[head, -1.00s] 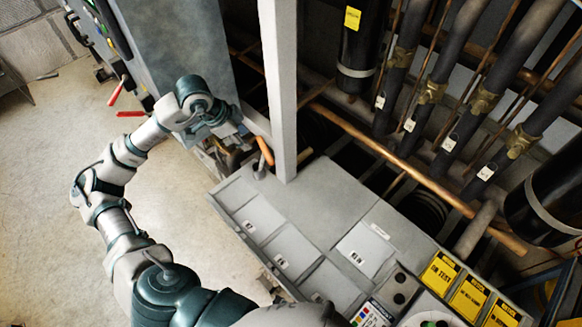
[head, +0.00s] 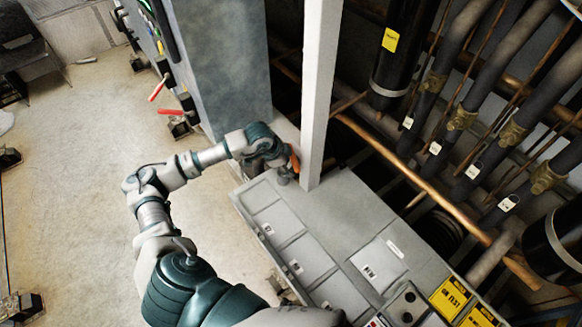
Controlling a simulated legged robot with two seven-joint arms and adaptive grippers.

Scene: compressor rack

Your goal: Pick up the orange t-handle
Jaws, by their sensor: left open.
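The orange t-handle (head: 295,161) stands at the far left end of the grey panel top (head: 330,215), close beside the white upright post (head: 320,90). Only a short orange part of it shows. My left arm reaches in from the lower left, and my left gripper (head: 282,166) is at the handle, just to its left in the picture. The gripper is open. It hides part of the handle, and I cannot tell whether its fingers touch it or lie around it. My right gripper is not in view.
The white post rises right beside the handle. A grey cabinet (head: 222,70) with red levers (head: 157,90) stands behind at the left. Black pipes (head: 455,110) and a copper pipe (head: 400,165) run at the right.

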